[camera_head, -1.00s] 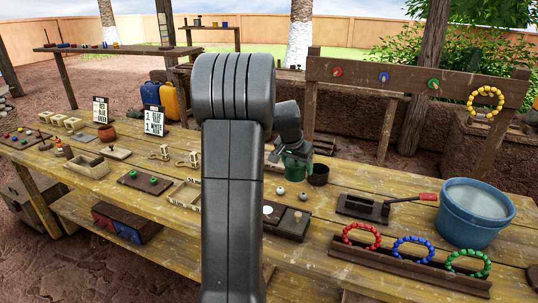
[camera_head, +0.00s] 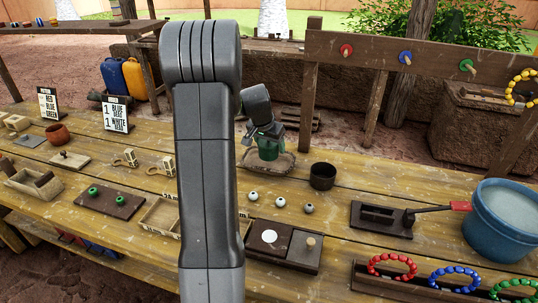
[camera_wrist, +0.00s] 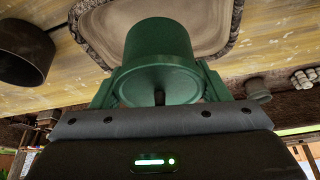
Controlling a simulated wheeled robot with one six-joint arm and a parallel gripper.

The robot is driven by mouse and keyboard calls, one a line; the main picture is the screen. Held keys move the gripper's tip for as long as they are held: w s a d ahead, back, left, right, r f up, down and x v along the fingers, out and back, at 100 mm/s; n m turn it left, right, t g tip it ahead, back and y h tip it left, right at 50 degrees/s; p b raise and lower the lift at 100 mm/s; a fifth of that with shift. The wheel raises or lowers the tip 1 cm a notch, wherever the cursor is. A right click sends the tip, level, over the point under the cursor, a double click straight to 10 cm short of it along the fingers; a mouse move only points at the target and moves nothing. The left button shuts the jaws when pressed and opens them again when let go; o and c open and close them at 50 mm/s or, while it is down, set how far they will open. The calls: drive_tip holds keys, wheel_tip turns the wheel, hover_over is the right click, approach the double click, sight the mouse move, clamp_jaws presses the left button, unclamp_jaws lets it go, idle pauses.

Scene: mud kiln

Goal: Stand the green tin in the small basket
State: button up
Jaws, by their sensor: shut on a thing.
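The green tin (camera_head: 268,152) is held in my gripper (camera_head: 266,147), whose jaws are shut on its sides. It also shows in the wrist view (camera_wrist: 158,42), between the two green fingers. The small basket (camera_head: 289,163) is a shallow woven oval tray on the table. In the head view the tin overlaps the basket's middle. In the wrist view the basket (camera_wrist: 236,22) lies beyond the tin, its rim showing on both sides. The tin hides part of the basket, and I cannot tell whether its base touches it.
A dark round pot (camera_head: 323,176) stands just right of the basket, also in the wrist view (camera_wrist: 22,52). Several small balls (camera_head: 281,202) lie in front. A blue bucket (camera_head: 500,222) stands at right. My arm hides part of the table.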

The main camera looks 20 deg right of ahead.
sight(266, 142)
drive_tip(key=shift+f, duration=2.15)
drive_tip(key=o, duration=1)
drive_tip(key=shift+r, duration=0.1)
drive_tip(key=shift+r, duration=0.3)
drive_tip(key=v, duration=1.1)
drive_tip(key=shift+s+a+r, duration=0.15)
drive_tip(key=shift+a, duration=0.1)
drive_tip(key=shift+r, duration=0.1)
